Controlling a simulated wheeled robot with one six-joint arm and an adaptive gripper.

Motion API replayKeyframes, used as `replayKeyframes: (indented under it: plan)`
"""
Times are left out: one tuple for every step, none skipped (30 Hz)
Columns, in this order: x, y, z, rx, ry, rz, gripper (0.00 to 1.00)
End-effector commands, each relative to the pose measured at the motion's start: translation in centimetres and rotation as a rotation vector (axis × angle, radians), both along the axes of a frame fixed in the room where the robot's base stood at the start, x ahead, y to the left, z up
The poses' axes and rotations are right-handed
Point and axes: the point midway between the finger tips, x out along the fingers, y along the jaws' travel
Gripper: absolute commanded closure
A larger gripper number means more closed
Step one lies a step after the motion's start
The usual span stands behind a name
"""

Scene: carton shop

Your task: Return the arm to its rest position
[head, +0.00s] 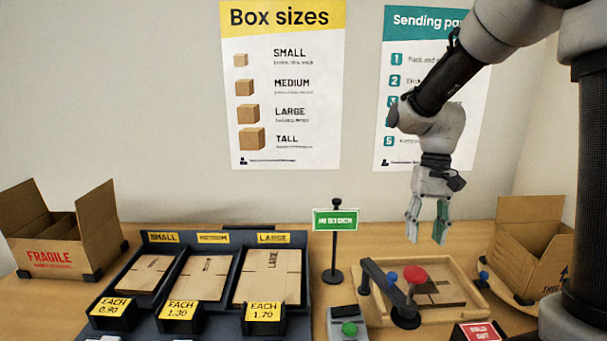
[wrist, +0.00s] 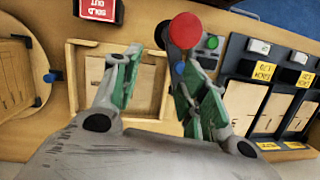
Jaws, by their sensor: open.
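My gripper (head: 427,222) hangs from my arm on the right of the head view, fingers pointing down. Its two green-padded fingers are apart with nothing between them. It is above the wooden tray (head: 372,314), in which a flat brown carton piece (head: 437,291) lies. In the wrist view my gripper (wrist: 160,82) is also open, over the tray (wrist: 72,85) and close in the picture to the red knob (wrist: 186,30).
A dark lever with a red knob (head: 415,274) stands at the tray. A green "IN STOCK" sign (head: 335,220) stands left of it. A dark rack (head: 225,324) holds flat cartons. Open boxes stand at the left (head: 62,257) and right (head: 524,262).

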Motion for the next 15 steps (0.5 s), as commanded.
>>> replayKeyframes:
  plan:
    - [-1.3,-0.8,0.9,-0.001,-0.039,0.028,0.57]
    - [-2.0,-1.2,1.4,-0.003,-0.063,0.045,0.57]
    - [-3.0,-1.9,2.1,-0.005,-0.095,0.067,0.57]
    - [-3.8,-2.4,2.7,-0.008,-0.123,0.084,0.57]
    - [-4.7,-2.9,3.2,-0.012,-0.152,0.099,0.57]
    - [-5.9,-3.5,3.9,-0.017,-0.190,0.117,0.57]
    - [-6.8,-4.0,4.4,-0.023,-0.220,0.131,0.57]
    - [-7.7,-4.5,4.8,-0.028,-0.250,0.141,0.57]
    - [-8.9,-5.1,5.4,-0.036,-0.290,0.152,0.57]
    - [-9.8,-5.6,5.8,-0.043,-0.321,0.159,0.57]
    - [-10.7,-5.9,6.1,-0.049,-0.350,0.162,0.57]
    - [-11.8,-6.4,6.5,-0.058,-0.387,0.161,0.57]
    - [-12.6,-6.7,6.8,-0.063,-0.414,0.158,0.57]
    - [-13.3,-7.0,7.1,-0.070,-0.439,0.153,0.57]
    - [-14.1,-7.3,7.4,-0.077,-0.470,0.147,0.57]
